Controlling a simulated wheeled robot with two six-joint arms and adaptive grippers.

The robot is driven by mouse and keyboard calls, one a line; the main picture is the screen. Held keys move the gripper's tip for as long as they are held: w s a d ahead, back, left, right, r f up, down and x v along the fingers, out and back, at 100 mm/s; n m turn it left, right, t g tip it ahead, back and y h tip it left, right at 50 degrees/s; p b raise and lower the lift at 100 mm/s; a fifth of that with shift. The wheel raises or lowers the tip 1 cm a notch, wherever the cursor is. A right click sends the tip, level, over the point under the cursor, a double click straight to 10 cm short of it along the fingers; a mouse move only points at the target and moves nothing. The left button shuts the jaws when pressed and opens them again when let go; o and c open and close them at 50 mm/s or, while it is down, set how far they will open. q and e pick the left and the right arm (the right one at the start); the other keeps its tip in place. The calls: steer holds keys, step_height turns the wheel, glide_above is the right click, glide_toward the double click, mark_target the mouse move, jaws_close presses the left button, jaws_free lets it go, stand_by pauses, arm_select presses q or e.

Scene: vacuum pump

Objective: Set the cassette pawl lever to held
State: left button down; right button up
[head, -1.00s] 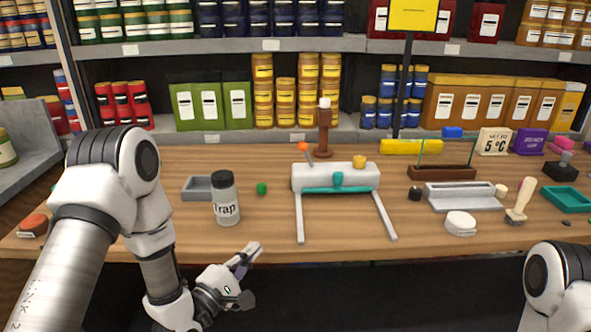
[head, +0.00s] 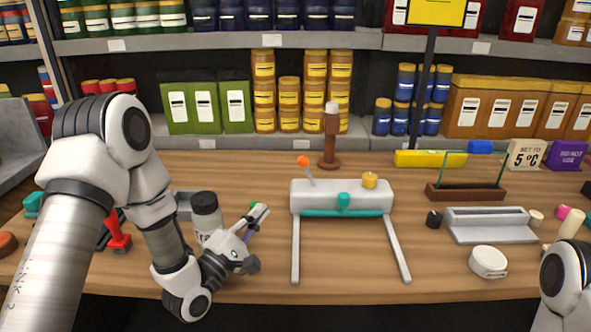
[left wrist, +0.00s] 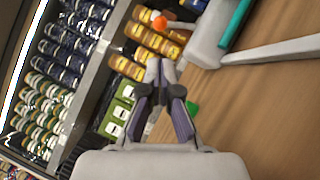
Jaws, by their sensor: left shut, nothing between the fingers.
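The white cassette body (head: 341,196) stands on the table with a teal bar along its front and two grey rails reaching forward. A thin lever with an orange ball (head: 304,161) rises from its left end, leaning slightly left. The ball also shows in the left wrist view (left wrist: 159,22), beyond the fingertips. My left gripper (head: 262,209) is shut and empty, left of the cassette body and apart from the lever. In the left wrist view its fingers (left wrist: 160,66) meet at the tips. My right gripper is out of view.
A dark-capped jar (head: 206,212) stands behind my left gripper, partly hidden by it. A green knob (head: 256,206) shows near the fingers. A brown post (head: 331,140) stands behind the cassette. A white round puck (head: 487,262) lies at right. Table between the rails is clear.

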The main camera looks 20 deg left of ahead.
mark_target(300, 166)
arm_select(q)
steer(key=shift+r, duration=0.1)
steer(key=p+x, duration=0.3)
steer(key=x, duration=1.1)
steer(key=shift+w, duration=0.1)
steer(key=shift+a, duration=0.1)
